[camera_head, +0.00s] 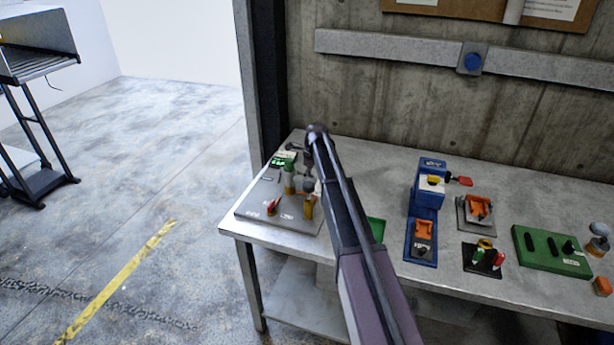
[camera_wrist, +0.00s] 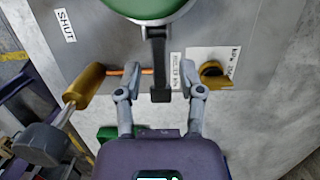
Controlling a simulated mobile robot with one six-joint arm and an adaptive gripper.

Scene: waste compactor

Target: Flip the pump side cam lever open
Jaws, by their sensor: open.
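My gripper (camera_wrist: 160,93) is open in the wrist view, its two grey fingers apart on either side of a black lever-like bar (camera_wrist: 159,60). The bar runs down from a round green part (camera_wrist: 145,8), and I see no finger touching it. A brass-yellow cylinder (camera_wrist: 84,87) with a thin orange rod (camera_wrist: 118,71) is left of the bar. A brass knob (camera_wrist: 212,72) on a white label sits to its right. No label names the pump side cam lever, so I cannot tell surely which part it is. In the head view my arm partly hides this area.
The fittings stand on a grey plate (camera_head: 252,213) at the table's left end. A blue device (camera_head: 429,190), an orange clamp (camera_head: 479,208) and a green block (camera_head: 551,251) stand farther right. A concrete wall (camera_head: 420,105) rises behind the table.

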